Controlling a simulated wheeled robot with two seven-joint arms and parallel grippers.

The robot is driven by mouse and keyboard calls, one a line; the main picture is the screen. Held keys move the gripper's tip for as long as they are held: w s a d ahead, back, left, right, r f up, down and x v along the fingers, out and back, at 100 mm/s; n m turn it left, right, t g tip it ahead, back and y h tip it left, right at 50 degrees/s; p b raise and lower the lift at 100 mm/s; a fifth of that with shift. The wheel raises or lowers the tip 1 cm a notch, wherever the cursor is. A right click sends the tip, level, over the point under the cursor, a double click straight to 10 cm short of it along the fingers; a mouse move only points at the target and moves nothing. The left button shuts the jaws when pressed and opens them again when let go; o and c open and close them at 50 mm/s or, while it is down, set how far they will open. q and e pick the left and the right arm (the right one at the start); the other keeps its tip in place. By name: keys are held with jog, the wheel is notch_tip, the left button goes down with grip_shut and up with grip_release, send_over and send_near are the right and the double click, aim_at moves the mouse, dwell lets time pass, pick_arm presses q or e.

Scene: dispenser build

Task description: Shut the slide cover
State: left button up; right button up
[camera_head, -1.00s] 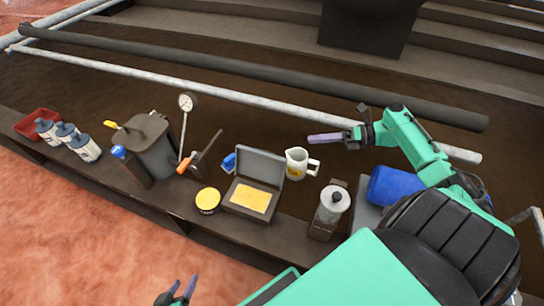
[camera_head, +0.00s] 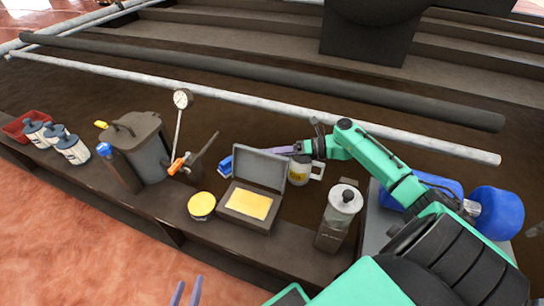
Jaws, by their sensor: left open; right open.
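A dark grey box (camera_head: 240,223) stands open on the dark bench. Its raised cover (camera_head: 262,167) leans up at the back, and a yellow pad (camera_head: 248,204) lies inside. I take this cover to be the slide cover. My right gripper (camera_head: 282,150) is at the top right edge of the cover, its purple fingers pointing left; whether it touches the cover I cannot tell. It appears empty. My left gripper (camera_head: 187,292) is at the bottom edge of the view, its two fingers apart and empty, well in front of the bench.
A grey canister (camera_head: 340,215) is farther right. A yellow round tin (camera_head: 202,205) sits left of the box, and a blue object (camera_head: 225,166) behind it. A grey bin (camera_head: 140,145) stands farther left.

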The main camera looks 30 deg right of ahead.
grip_shut()
dwell(1.4)
